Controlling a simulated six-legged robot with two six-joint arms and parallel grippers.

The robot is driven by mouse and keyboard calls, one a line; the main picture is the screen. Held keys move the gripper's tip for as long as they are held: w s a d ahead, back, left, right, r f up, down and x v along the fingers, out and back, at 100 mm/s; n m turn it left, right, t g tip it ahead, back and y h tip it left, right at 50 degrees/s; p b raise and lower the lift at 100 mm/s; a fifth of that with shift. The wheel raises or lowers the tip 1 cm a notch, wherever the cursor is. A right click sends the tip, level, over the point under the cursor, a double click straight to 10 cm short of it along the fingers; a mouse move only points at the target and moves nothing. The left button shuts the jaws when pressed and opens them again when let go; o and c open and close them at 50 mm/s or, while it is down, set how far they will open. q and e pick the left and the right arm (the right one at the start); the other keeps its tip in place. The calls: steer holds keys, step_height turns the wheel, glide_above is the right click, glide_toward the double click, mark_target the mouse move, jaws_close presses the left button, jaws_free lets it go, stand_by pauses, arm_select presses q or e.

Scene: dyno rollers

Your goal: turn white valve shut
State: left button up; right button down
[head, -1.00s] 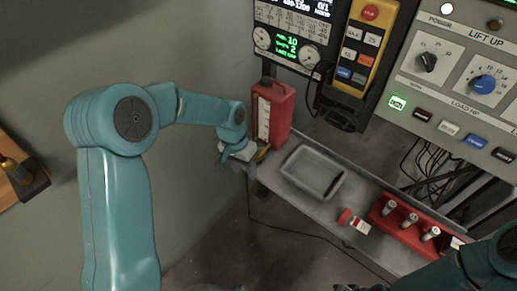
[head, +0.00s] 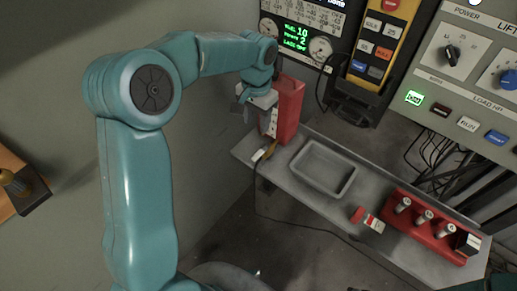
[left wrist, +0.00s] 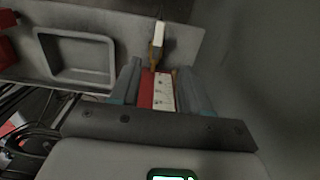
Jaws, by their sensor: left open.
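I cannot make out a white valve for certain in either view. A small white-ended piece with a yellow part (head: 260,154) lies on the left end of the grey shelf; it also shows in the left wrist view (left wrist: 159,36). My left gripper (head: 249,108) is open, above that end of the shelf and in front of the red container with a white scale (head: 289,105). In the left wrist view the container (left wrist: 146,88) appears between the open fingers (left wrist: 160,82); I cannot tell whether they touch it. My right gripper is out of view.
The grey shelf (head: 285,189) holds a shallow grey tray (head: 325,170), a small red-and-white item (head: 368,219) and a red rack (head: 418,232) with several white-topped pieces. A control panel (head: 460,85) and a yellow controller (head: 380,40) are behind. Cables hang below the panel.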

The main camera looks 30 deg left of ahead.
mark_target(257, 155)
arm_select(q)
steer(key=f, duration=1.3)
steer(key=shift+s+f, duration=0.15)
steer(key=shift+s, duration=0.05)
steer(key=shift+w+f, duration=0.1)
steer(key=shift+f, duration=0.25)
jaws_close()
